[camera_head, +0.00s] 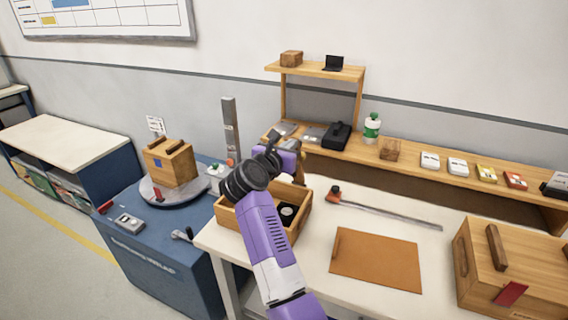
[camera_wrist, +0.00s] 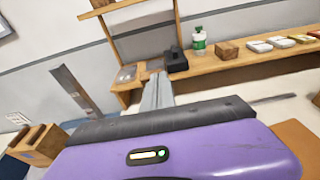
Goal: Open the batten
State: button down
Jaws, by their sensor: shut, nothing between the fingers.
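No part is plainly marked as the batten. A dark wooden strip (camera_head: 496,248) lies on top of the large wooden box (camera_head: 520,285) at the right of the table, with a red tab (camera_head: 511,294) on its front. Another wooden box (camera_head: 171,163) with dark strips on top stands on a round grey turntable at the left; it also shows in the wrist view (camera_wrist: 38,146). My gripper (camera_wrist: 157,92) is shut and empty in the wrist view, pointing toward the back shelf. In the head view my arm partly hides it, above the open wooden tray (camera_head: 300,215).
A grey bar (camera_head: 385,208) with an orange and black end and a brown board (camera_head: 376,262) lie on the white table. A grey post (camera_head: 231,130) stands behind my arm. The back shelf holds a green-capped bottle (camera_head: 372,127), a black device (camera_head: 336,136) and small boxes.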

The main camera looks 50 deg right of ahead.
jog(key=shift+w+d+r, duration=0.3)
jog(key=shift+d+r, duration=0.05)
jog(key=shift+d, duration=0.5)
jog(key=shift+w+d+r, duration=0.3)
jog(key=shift+d+r, duration=0.05)
jog(key=shift+d, duration=0.45)
jog(key=shift+w+d+r, duration=0.3)
jog(key=shift+d+r, duration=0.05)
jog(key=shift+d, duration=0.5)
